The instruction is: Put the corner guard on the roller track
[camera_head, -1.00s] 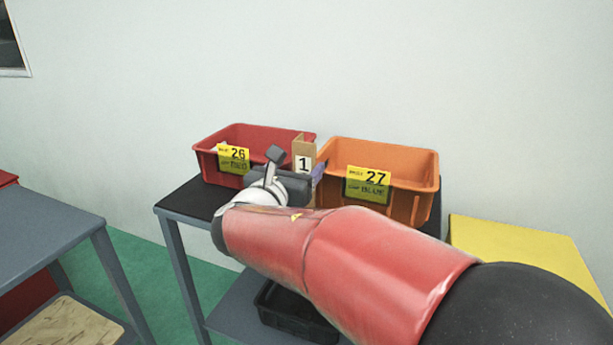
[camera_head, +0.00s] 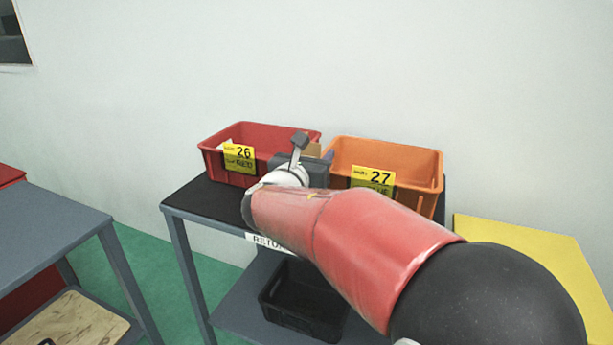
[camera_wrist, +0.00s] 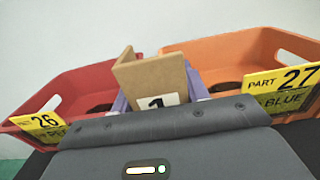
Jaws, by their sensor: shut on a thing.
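The corner guard (camera_wrist: 155,78) is a brown, cardboard-like angle piece with a white label marked 1. In the wrist view it stands upright in my gripper (camera_wrist: 158,92), whose purple fingers show on both sides of it. My gripper is shut on it. In the head view only a small brown part of the guard (camera_head: 313,149) shows behind my wrist, between the two bins. I cannot tell whether its lower end touches the table. No roller track shows in either view.
A red bin (camera_head: 225,160) labelled 26 and an orange bin (camera_head: 420,170) labelled 27 stand on the dark-topped table (camera_head: 205,205). A black tray (camera_head: 300,310) sits on its lower shelf. A yellow surface (camera_head: 520,255) is at right, a grey table (camera_head: 45,230) at left.

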